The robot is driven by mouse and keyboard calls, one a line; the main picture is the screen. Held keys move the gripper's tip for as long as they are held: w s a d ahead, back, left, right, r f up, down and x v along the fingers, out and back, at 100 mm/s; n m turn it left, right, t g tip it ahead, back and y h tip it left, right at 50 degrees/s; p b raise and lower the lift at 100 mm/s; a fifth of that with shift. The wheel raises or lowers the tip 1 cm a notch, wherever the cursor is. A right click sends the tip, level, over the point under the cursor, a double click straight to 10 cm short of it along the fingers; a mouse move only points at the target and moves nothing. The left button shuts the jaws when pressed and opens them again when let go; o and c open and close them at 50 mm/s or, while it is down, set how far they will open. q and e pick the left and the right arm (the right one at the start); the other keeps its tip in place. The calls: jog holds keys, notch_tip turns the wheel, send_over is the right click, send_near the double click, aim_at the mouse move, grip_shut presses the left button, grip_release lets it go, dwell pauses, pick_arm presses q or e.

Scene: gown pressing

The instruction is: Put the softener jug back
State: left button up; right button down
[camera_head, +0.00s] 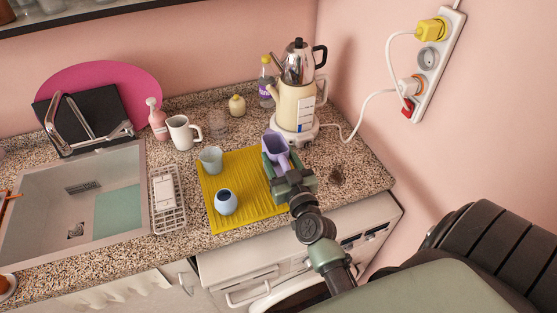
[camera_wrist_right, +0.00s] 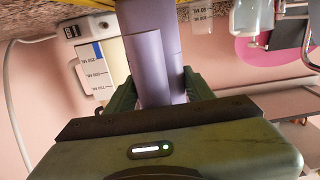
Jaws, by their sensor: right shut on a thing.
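A lavender jug (camera_head: 275,147) is in my right gripper (camera_head: 280,168), at the right edge of the yellow ribbed mat (camera_head: 219,187). It looks roughly upright with its open top showing. In the right wrist view, the jug (camera_wrist_right: 152,60) stands between the two green fingers, which are shut on it. I cannot tell whether its base touches the mat or hangs above it. My left gripper is not in view.
A pale grey cup (camera_head: 211,159) and a small light-blue pot (camera_head: 226,202) stand on the mat. Behind the jug is a cream kettle-like appliance (camera_head: 297,108) with a cord. A white mug (camera_head: 183,133), pink bottle (camera_head: 157,120) and sink (camera_head: 75,200) lie left.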

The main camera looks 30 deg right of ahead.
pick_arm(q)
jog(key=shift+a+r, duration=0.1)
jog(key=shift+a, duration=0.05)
pick_arm(e)
jog(key=shift+r, duration=0.15)
jog(key=shift+s, duration=0.15)
jog(key=c, duration=1)
grip_release()
jog(key=shift+f, duration=0.25)
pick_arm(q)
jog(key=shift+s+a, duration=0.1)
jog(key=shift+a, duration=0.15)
pick_arm(e)
jog(key=o, duration=0.4)
jog(key=shift+r, duration=0.15)
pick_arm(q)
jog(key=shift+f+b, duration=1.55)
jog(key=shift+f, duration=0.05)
pick_arm(e)
jog(key=shift+v, duration=5.95)
